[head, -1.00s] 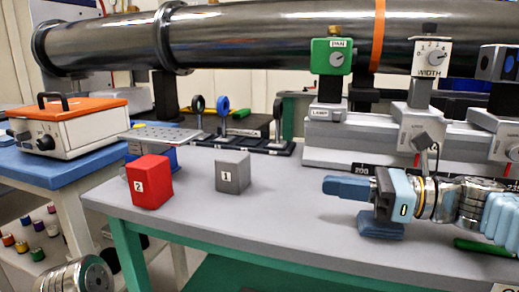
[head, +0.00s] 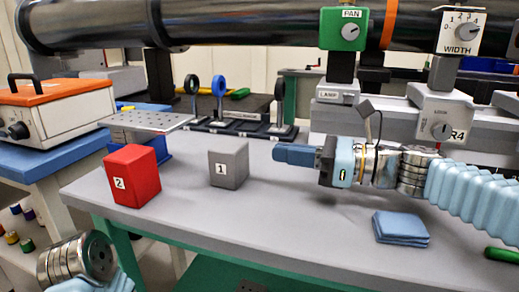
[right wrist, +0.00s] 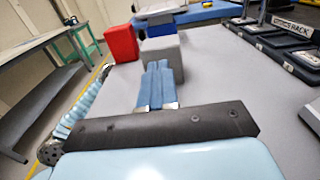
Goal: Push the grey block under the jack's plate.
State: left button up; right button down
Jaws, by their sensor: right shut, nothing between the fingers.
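The grey block (head: 228,163), labelled 1, stands upright on the grey table. It also shows in the right wrist view (right wrist: 165,50), straight ahead of my fingers. The jack's perforated metal plate (head: 150,121) sits over its blue body (head: 160,148), left of and behind the block; the red block partly hides the body. In the right wrist view the plate (right wrist: 160,10) lies beyond the grey block. My right gripper (head: 280,153) is shut and empty, pointing left, to the right of the grey block with a gap in the head view. My left gripper is out of view.
A red block (head: 133,176), labelled 2, stands left of the grey block, in front of the jack. Ring-shaped optics on a dark rail (head: 240,130) stand behind. A folded blue cloth (head: 400,228) lies below my right arm.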

aim_at(243, 147)
jog(key=x, duration=0.5)
jog(key=shift+a, duration=0.2)
jog(key=shift+w, duration=0.1)
